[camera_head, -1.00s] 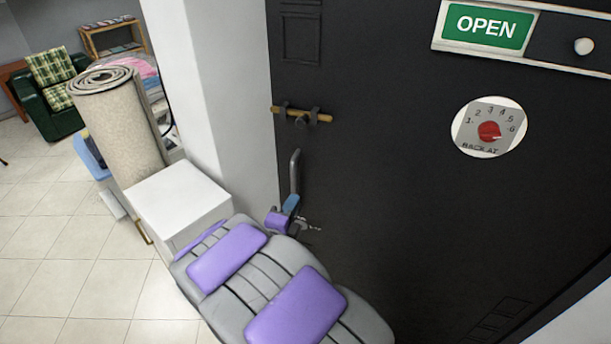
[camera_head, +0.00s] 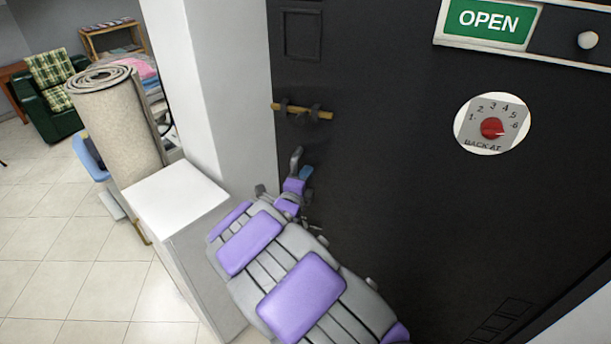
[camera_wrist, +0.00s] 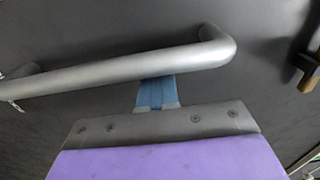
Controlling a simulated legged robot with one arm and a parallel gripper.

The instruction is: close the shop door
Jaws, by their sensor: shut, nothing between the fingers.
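The dark shop door (camera_head: 400,210) fills the right of the head view, with its left edge beside a white pillar. I cannot tell whether it is fully closed. Its grey bar handle (camera_head: 295,158) is partly hidden behind my gripper. The handle (camera_wrist: 130,72) crosses the wrist view. My gripper (camera_head: 306,173) is at the handle, its blue fingers (camera_wrist: 157,92) shut with nothing between them. The fingertips sit right at the bar's lower side in the wrist view; I cannot tell whether they touch it.
A brass bolt (camera_head: 302,111) is on the door above the handle. A white box-like stand (camera_head: 178,197) and a rolled carpet (camera_head: 118,125) stand left of my arm, by the white pillar (camera_head: 220,90). Tiled floor (camera_head: 60,260) is clear at lower left.

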